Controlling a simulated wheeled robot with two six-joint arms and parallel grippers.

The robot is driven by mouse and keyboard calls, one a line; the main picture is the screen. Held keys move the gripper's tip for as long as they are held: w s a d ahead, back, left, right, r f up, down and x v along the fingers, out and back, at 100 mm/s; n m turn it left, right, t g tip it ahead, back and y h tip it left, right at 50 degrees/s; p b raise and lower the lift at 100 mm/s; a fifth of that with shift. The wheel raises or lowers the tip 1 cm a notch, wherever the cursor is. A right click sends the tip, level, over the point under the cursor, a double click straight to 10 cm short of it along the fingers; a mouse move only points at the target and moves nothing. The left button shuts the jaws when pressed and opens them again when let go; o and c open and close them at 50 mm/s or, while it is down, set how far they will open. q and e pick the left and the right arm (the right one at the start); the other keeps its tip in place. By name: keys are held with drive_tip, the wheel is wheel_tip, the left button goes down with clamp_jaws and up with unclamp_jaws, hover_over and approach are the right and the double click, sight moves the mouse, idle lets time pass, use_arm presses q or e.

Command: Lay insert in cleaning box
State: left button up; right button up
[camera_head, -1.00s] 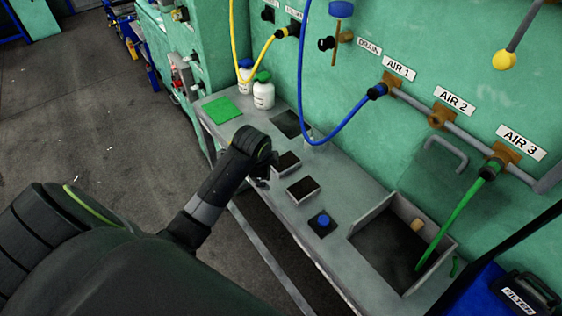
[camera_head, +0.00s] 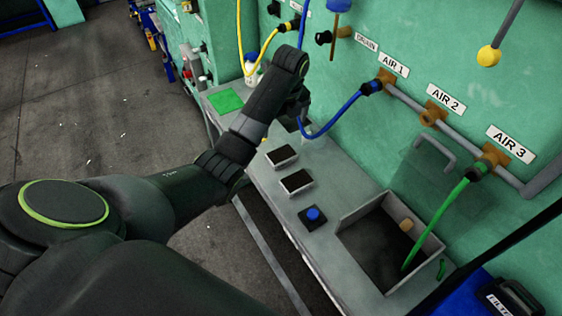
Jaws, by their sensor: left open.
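An open grey box with a dark floor, which looks like the cleaning box (camera_head: 345,216), is set in the right end of the grey bench. A small tan piece (camera_head: 406,225) shows at its back wall; I cannot tell whether it is the insert. No other thing is clearly an insert. My left gripper (camera_head: 298,108) is over the far part of the bench, near the wall, well beyond the box. It is open; its fingers are small and dark here, and part of the bench is hidden behind my arm. My right gripper is not in view.
A green hose (camera_head: 437,222) hangs into the box. A blue hose (camera_head: 340,115) loops close to my left gripper.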

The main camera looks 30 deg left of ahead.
use_arm(q)
wheel_tip(320, 180, down, 2)
drive_tip(key=f+b, duration=0.1)
drive_tip(key=b, duration=0.1)
drive_tip(key=p, duration=0.1)
hover_over(282, 154)
drive_tip(key=f, duration=0.5)
drive_tip(key=shift+s+d+f, duration=0.1)
drive_tip(key=shift+s+d, duration=0.1)
drive_tip(key=shift+s, duration=0.1)
wheel_tip(282, 154, down, 5)
drive_tip(key=shift+w+a+p, duration=0.1)
drive_tip(key=shift+p, duration=0.45)
drive_tip(key=shift+f, duration=0.55)
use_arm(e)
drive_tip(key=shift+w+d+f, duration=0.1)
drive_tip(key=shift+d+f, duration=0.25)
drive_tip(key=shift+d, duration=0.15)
use_arm(q)
drive_tip(key=shift+c, duration=0.3)
